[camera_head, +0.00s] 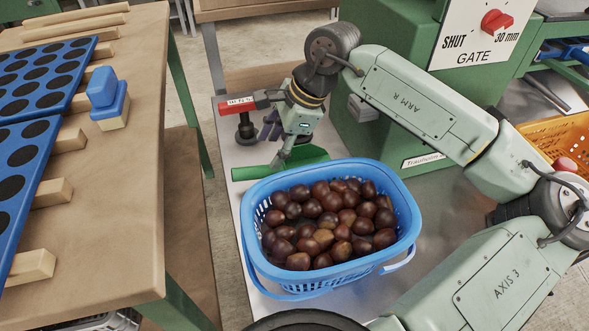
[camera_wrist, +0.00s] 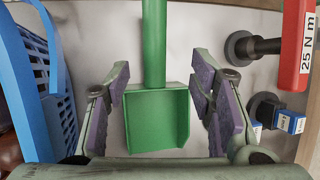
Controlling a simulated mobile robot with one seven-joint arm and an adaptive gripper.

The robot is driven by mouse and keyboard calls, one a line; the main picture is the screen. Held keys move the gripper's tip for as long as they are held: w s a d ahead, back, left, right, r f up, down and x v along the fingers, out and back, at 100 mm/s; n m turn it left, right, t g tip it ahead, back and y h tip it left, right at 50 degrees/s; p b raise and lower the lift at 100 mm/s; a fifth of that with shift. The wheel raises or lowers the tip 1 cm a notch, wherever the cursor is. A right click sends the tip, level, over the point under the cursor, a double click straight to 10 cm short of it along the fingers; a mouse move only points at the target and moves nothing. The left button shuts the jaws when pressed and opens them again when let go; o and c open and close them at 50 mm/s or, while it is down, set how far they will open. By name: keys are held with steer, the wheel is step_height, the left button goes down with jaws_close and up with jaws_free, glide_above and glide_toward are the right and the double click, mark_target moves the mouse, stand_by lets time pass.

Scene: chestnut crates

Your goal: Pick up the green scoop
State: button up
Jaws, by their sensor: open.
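The green scoop lies on the light metal bench top behind the chestnut basket. In the head view its handle (camera_head: 250,173) points left, and its pan (camera_head: 308,156) is partly hidden by my gripper. My gripper (camera_head: 281,162) is pointed down over the scoop. In the wrist view the green scoop (camera_wrist: 157,122) sits between the two purple-padded fingers of my gripper (camera_wrist: 160,78), its handle running up out of the picture. The fingers are spread apart, with a visible gap on each side of the scoop.
A blue basket (camera_head: 258,258) full of chestnuts stands close in front of the scoop. A green machine (camera_head: 360,130) stands at right. A brown table (camera_head: 130,170) with blue perforated panels (camera_head: 40,75) is at left.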

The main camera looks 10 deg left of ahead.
mark_target(265, 168)
steer(key=x, duration=0.3)
steer(key=shift+s+f, duration=0.1)
steer(key=shift+f, duration=0.15)
steer(key=x, duration=0.5)
steer(key=shift+s+d+f, duration=0.1)
steer(key=shift+d+f, duration=0.05)
steer(key=shift+f, duration=0.3)
jaws_close()
